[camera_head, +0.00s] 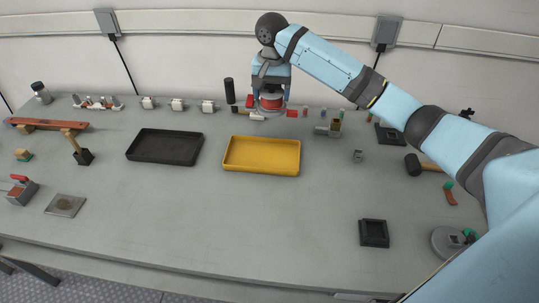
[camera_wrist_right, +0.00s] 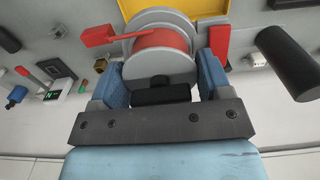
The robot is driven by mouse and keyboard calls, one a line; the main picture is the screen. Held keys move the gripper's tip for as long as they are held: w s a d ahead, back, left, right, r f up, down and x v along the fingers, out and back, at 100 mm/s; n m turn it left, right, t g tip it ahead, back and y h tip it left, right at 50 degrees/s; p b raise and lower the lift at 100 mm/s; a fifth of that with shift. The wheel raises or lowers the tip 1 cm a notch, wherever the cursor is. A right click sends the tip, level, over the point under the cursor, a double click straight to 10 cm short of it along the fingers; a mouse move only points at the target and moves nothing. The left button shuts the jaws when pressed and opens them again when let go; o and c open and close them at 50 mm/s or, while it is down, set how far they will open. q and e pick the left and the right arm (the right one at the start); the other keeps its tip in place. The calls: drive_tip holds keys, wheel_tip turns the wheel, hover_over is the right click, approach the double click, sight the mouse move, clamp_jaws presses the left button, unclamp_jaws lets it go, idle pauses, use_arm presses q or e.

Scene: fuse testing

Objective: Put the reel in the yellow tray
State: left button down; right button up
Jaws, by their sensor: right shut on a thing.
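The reel has a red winding and grey flanges (camera_wrist_right: 160,62). In the wrist view it sits between the two blue fingers of my right gripper (camera_wrist_right: 160,78), which is shut on it. In the head view my right gripper (camera_head: 270,90) points down at the back of the table, with the red of the reel (camera_head: 270,104) showing below it. The yellow tray (camera_head: 261,170) lies in front of the reel, empty. Its edge also shows at the top of the wrist view (camera_wrist_right: 210,8). I cannot tell whether the reel touches the table. My left gripper is not in view.
A black tray (camera_head: 164,159) lies left of the yellow one. A dark cylinder (camera_head: 229,91) stands close left of my gripper. A mallet (camera_head: 414,165) lies farther right. The front middle is clear.

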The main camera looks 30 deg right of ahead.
wheel_tip(320, 180, down, 19)
drive_tip(key=shift+f+b, duration=0.15)
drive_tip(key=shift+b, duration=0.6)
drive_tip(key=shift+f, duration=0.25)
drive_tip(key=shift+f, duration=0.1)
drive_tip(key=o, duration=1)
